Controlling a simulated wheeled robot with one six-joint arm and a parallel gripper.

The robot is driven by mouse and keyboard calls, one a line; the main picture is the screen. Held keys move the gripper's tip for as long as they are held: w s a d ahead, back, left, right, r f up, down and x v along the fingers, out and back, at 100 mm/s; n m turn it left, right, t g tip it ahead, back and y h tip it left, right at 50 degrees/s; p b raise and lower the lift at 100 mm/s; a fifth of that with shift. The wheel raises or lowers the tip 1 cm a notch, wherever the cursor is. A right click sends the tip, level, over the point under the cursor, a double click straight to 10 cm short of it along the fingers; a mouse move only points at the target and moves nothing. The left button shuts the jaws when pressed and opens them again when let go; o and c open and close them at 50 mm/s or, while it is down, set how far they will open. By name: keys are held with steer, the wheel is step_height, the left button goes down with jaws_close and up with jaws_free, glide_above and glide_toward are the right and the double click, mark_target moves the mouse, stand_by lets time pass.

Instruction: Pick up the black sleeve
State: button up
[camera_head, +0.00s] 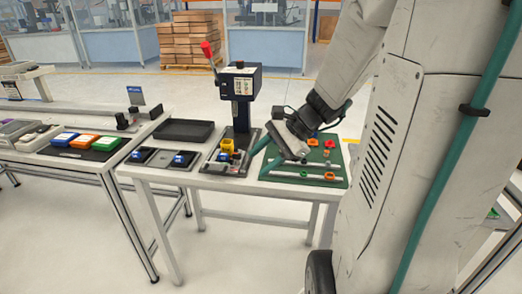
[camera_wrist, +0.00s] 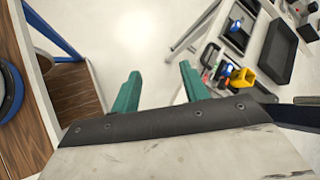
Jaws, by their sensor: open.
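My gripper (camera_head: 258,164) is open and empty, with its teal fingers apart above the worktable, between the press and the green mat (camera_head: 338,182) in the head view. In the wrist view my gripper (camera_wrist: 158,72) shows two separate fingertips with pale floor between them. I cannot pick out the black sleeve with certainty in either view. The green mat holds white rods, orange rings (camera_head: 329,176) and small red parts (camera_head: 330,144). My wrist and gripper cover part of the mat.
A press with a red lever (camera_head: 240,84) stands behind my gripper. A yellow block (camera_head: 227,146), which also shows in the wrist view (camera_wrist: 243,77), sits at its base. A black tray (camera_head: 184,131) lies to the left. A second table carries colored bins (camera_head: 85,142).

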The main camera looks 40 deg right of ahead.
steer(key=w+d+f+m+t+h, duration=0.1)
steer(key=d+f+m+t, duration=0.3)
steer(key=d+m, duration=0.6)
steer(key=m+t+h, duration=0.3)
steer(key=m+h, duration=0.2)
steer(key=m, duration=0.1)
glide_toward(305, 160)
steer(key=shift+a, duration=0.2)
steer(key=shift+w+d+f, duration=0.1)
steer(key=shift+d+f, duration=0.15)
steer(key=shift+f, duration=0.05)
steer(key=x, duration=0.7)
steer(key=shift+w+r, duration=0.15)
steer(key=shift+w, duration=0.1)
jaws_close()
